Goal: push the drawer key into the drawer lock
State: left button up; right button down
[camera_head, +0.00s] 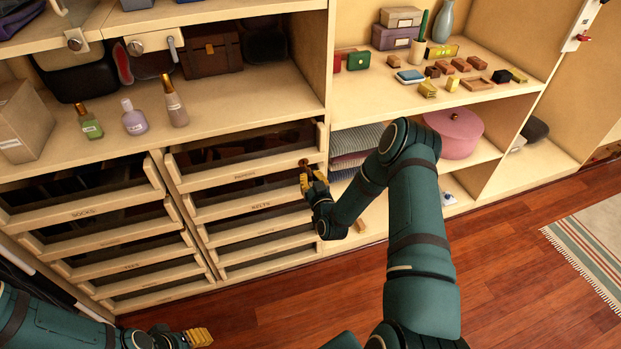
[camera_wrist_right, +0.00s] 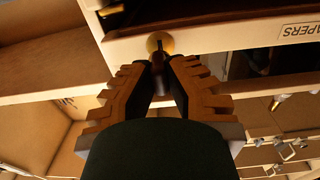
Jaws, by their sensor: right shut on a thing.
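My right gripper (camera_head: 306,179) is at the right end of the upper drawer front in the right column. In the right wrist view its ribbed fingers (camera_wrist_right: 160,75) are closed on the small dark drawer key (camera_wrist_right: 158,62). The round brass drawer lock (camera_wrist_right: 160,42) is on the pale drawer front, straight ahead of the fingertips. The key's far end meets the lock's face; how deep it sits I cannot tell. The lock also shows in the head view (camera_head: 303,162), just above the fingertips. My left gripper (camera_head: 198,337) is low at the bottom left, away from the drawers, its opening unclear.
The drawer front (camera_wrist_right: 230,38) carries a PAPERS label. More slatted drawers (camera_head: 265,217) lie below. Bottles (camera_head: 134,117) stand on the shelf above. Folded clothes (camera_head: 355,145) and a pink round box (camera_head: 453,132) sit right of the drawers. The wooden floor in front is clear.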

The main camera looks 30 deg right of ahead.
aim_at(307, 171)
jog(key=shift+b, duration=0.75)
dwell(1.1)
jog(key=shift+b+x, duration=1.2)
jog(key=shift+x, duration=0.55)
jog(key=c, duration=1)
grip_release()
jog(key=shift+c, duration=0.2)
jog(key=shift+s, duration=0.1)
jog(key=v, duration=1.2)
